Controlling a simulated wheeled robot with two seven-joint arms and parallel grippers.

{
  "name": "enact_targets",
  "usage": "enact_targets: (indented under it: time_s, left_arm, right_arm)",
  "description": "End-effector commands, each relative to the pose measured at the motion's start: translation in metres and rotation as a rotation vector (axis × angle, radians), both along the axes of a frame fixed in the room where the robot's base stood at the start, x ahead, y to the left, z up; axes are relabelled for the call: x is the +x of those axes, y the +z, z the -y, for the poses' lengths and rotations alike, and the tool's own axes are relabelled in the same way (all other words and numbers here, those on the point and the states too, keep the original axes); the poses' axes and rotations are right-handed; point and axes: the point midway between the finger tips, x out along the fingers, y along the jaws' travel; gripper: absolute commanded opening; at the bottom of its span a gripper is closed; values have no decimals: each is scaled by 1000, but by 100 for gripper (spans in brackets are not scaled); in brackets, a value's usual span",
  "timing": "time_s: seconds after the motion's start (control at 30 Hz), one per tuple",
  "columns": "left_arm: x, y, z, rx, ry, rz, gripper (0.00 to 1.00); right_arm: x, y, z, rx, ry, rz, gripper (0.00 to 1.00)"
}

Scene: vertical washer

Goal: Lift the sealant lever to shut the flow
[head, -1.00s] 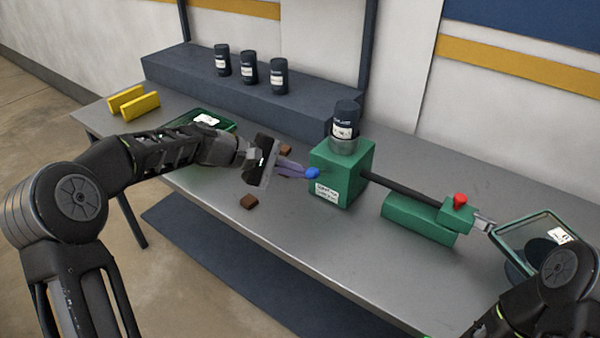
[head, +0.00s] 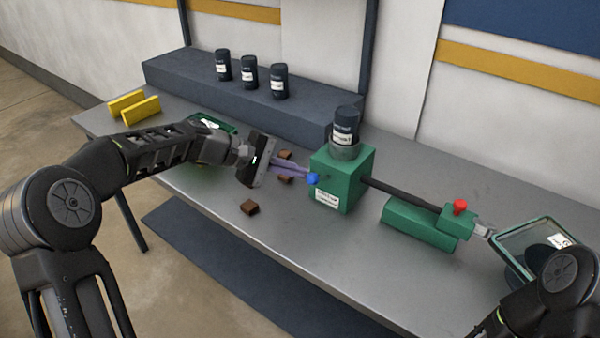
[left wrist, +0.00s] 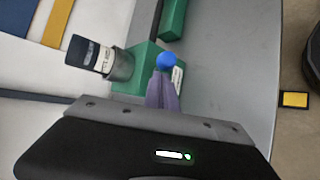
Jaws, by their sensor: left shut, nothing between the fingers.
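A green dispenser box (head: 355,180) with a white label stands on the grey table, with a dark bottle (head: 345,127) on top. A blue ball knob (head: 313,178), which looks like the lever's end, sticks out of its left side; it also shows in the left wrist view (left wrist: 166,61). My left gripper (head: 305,172) is shut, its purplish fingers pointing at the knob. In the left wrist view the fingertips (left wrist: 162,76) overlap the knob's lower edge; I cannot tell whether they touch it. My right arm is at the lower right; its gripper is not visible.
A dark rod runs right from the box to a green block with a red knob (head: 460,207). A glass-sided tray (head: 545,235) lies beyond it. Brown blocks (head: 250,207) lie near my left gripper. Three dark bottles (head: 249,72) stand on the rear shelf. The table's front middle is clear.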

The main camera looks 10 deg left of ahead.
Motion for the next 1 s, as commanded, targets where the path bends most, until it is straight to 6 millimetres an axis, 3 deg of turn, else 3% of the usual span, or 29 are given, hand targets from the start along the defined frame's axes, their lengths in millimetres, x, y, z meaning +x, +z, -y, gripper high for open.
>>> enact_targets:
  time_s: [0.2,0.4,1.0]
  left_arm:
    - [-14,17,-29,2,4,3,0]
    - [-23,29,-46,1,4,2,0]
    - [-25,31,-49,2,4,0,0]
  right_arm:
    - [1,-9,-1,3,1,3,33]
    - [2,-12,-1,4,2,5,33]
    - [2,-12,-1,4,1,6,33]
